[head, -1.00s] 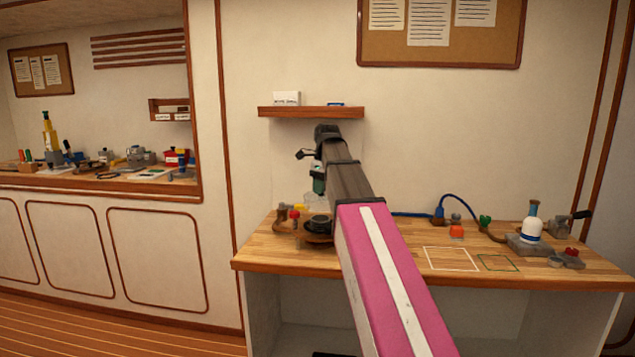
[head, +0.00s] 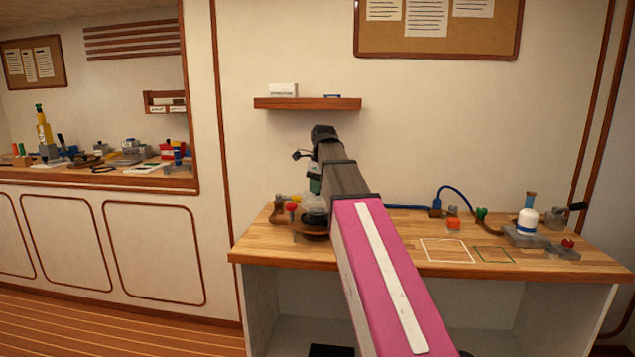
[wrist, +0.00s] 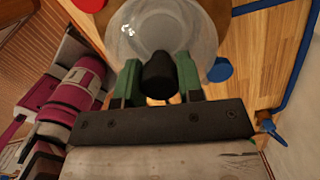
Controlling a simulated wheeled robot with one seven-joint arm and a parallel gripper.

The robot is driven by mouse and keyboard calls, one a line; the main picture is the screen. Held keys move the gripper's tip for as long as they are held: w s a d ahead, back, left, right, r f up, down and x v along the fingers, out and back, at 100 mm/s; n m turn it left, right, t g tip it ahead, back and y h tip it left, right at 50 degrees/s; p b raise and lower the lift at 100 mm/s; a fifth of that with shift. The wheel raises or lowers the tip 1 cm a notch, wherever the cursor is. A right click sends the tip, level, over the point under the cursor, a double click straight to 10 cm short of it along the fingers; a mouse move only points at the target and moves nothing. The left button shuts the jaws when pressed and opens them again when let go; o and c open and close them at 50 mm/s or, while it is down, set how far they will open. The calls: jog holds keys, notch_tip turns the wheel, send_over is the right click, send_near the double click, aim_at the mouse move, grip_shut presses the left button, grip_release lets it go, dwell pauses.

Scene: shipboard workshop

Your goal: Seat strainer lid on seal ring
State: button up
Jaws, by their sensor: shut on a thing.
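The strainer lid is a clear, bowl-like disc (wrist: 178,28) with a black knob (wrist: 158,75). My gripper (wrist: 160,82) has its green fingers shut on the knob from both sides. In the head view my gripper (head: 316,190) is low over the left end of the bench, and the pale lid (head: 316,216) shows just below it. The lid is over the dark strainer body (head: 312,234), very close to it or touching; I cannot tell which. The seal ring is hidden beneath the lid and cannot be made out.
Red-topped fittings (head: 291,208) stand left of the strainer. A blue hose (head: 410,207) runs along the back of the wooden bench (head: 380,248). A white outlined square (head: 447,250) and a bottle (head: 528,222) are farther right. A wall shelf (head: 307,104) hangs above.

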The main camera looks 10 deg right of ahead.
aim_at(318, 198)
jog(key=shift+f, duration=1.4)
jog(key=shift+f, duration=0.85)
dwell(0.5)
jog(key=o, duration=1.1)
jog(key=shift+r, duration=0.1)
jog(key=r, duration=0.6)
jog(key=d+r, duration=0.1)
jog(key=r, duration=0.3)
jog(key=shift+s, duration=0.3)
jog(key=shift+r, duration=0.3)
jog(key=shift+s, duration=0.2)
